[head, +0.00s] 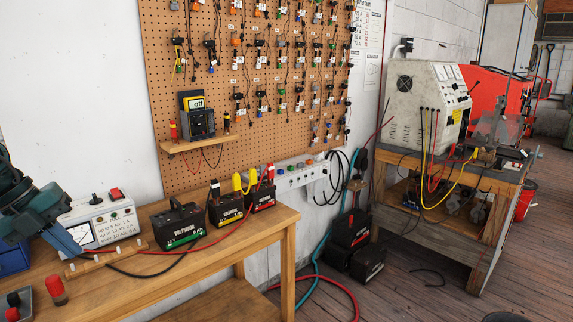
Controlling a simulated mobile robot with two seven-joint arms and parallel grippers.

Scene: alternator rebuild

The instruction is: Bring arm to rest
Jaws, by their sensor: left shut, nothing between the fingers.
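My left gripper (62,240) is at the left edge, a dark teal shape reaching in over the wooden workbench (215,252). My right gripper is not in view.
Black batteries (180,226) stand along the bench's back, with red and black cables. A wooden strip with pegs (105,258) lies in front of the meter box. A red-capped part (56,290) stands front left. The bench's front middle is clear. A test stand (425,105) is at right.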

